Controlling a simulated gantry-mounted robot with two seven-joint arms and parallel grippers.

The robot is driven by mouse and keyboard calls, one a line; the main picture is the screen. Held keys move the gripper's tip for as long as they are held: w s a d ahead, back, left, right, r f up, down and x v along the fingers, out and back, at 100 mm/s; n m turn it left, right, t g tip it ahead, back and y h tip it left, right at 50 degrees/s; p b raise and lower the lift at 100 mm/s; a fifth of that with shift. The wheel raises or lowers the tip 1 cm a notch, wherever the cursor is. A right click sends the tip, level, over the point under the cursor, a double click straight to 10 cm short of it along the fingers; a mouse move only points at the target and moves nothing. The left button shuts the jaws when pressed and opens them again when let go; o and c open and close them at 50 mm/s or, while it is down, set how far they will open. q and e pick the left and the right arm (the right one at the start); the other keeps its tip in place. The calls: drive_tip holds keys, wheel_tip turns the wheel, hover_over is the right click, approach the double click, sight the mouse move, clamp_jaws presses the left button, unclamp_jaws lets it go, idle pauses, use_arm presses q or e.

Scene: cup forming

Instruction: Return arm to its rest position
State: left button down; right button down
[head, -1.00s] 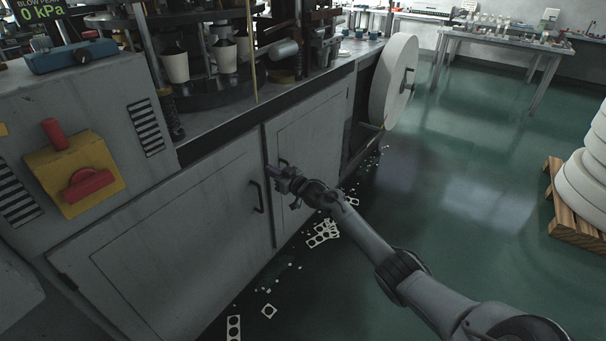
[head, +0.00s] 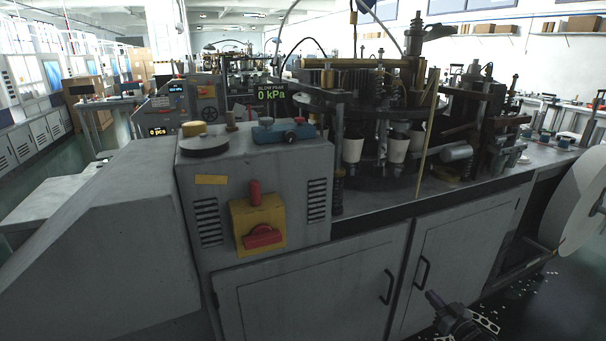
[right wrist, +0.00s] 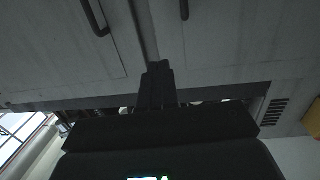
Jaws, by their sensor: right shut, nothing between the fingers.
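My right gripper (head: 434,299) shows at the bottom right of the head view, low in front of the machine's cabinet doors. It is shut and empty, and the rest of the arm is below the picture. In the right wrist view my right gripper (right wrist: 158,70) is a dark shape pointing at the grey doors, with nothing held. My left gripper is not in view.
The grey cabinet (head: 310,290) with two handled doors stands close to the right gripper. Above it is the cup-forming machine with white cups (head: 352,148). A large paper roll (head: 570,205) stands at right. Paper scraps lie on the floor.

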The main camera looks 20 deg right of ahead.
drive_tip(key=s+a+f+g+y+p, duration=0.1)
drive_tip(key=s+a+f+p, duration=0.1)
drive_tip(key=a, duration=0.3)
drive_tip(key=s+a+f+n+y+p, duration=0.1)
drive_tip(key=s+a+f+p, duration=0.1)
drive_tip(key=s+a, duration=0.15)
drive_tip(key=s+a+f+g+y+p, duration=0.1)
drive_tip(key=a, duration=0.4)
drive_tip(key=s+a+r+g+p, duration=0.35)
drive_tip(key=s+a, duration=0.35)
drive_tip(key=a, duration=0.5)
drive_tip(key=s+a+r+g+p, duration=0.3)
drive_tip(key=s+a, duration=0.4)
drive_tip(key=a, duration=0.6)
drive_tip(key=s+a+r+n+g+p, duration=0.1)
drive_tip(key=s+a+r+n+g, duration=0.1)
drive_tip(key=s+r+g, duration=0.55)
wheel_tip(320, 180, up, 38)
drive_tip(key=s+t+p, duration=0.2)
drive_tip(key=s+p, duration=0.1)
drive_tip(key=p, duration=3.5)
drive_tip(key=shift+h, duration=0.3)
